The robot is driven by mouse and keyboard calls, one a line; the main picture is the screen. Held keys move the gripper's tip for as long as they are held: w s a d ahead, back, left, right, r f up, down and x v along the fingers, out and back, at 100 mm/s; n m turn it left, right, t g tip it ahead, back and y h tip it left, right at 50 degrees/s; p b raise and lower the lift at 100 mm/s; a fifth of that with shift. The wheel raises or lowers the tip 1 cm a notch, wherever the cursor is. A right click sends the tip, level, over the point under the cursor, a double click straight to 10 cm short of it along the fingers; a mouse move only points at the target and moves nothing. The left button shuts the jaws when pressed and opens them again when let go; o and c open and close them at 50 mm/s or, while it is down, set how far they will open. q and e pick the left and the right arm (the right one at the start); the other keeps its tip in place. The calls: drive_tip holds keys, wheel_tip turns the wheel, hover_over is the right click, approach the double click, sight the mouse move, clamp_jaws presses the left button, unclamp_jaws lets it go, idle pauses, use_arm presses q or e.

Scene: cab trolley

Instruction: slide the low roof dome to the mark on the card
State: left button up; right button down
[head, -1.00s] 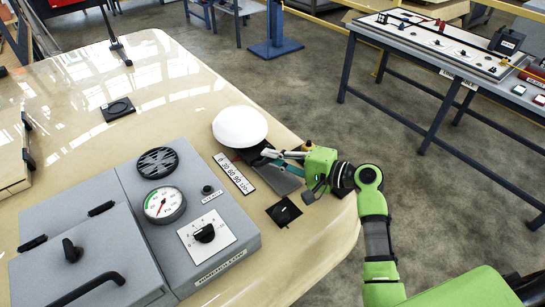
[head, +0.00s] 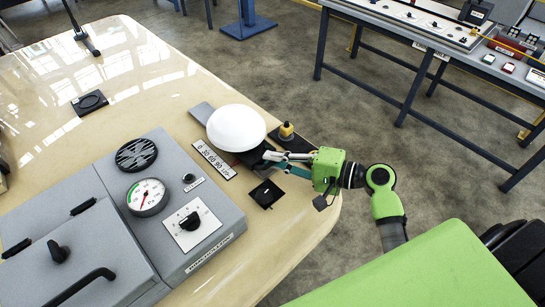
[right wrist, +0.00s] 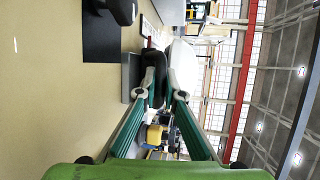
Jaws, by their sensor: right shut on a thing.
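The low roof dome (head: 236,128) is a smooth white cap on a dark base, sitting on a flat grey strip (head: 201,112) on the cream table. The white card (head: 213,160) with a printed number scale lies along the strip's near side; the mark itself is too small to make out. My right gripper (head: 272,158) is shut at the dome's lower right edge, apparently on its dark base; the exact contact is hidden. In the right wrist view the dome (right wrist: 184,64) shows white beyond my fingertips (right wrist: 167,85). My left gripper is not in view.
A yellow knob on a black base (head: 286,130) stands close behind my right gripper. A black square plate (head: 266,194) lies in front of it. A grey control box with a gauge (head: 148,197) fills the lower left. The table's right edge is close by.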

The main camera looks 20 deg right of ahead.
drive_tip(key=c, duration=2.1)
unclamp_jaws()
drive_tip(key=shift+s+f, duration=0.15)
drive_tip(key=shift+c, duration=0.2)
drive_tip(key=shift+s+d, duration=0.15)
drive_tip(key=shift+s, duration=0.05)
drive_tip(key=v, duration=1.2)
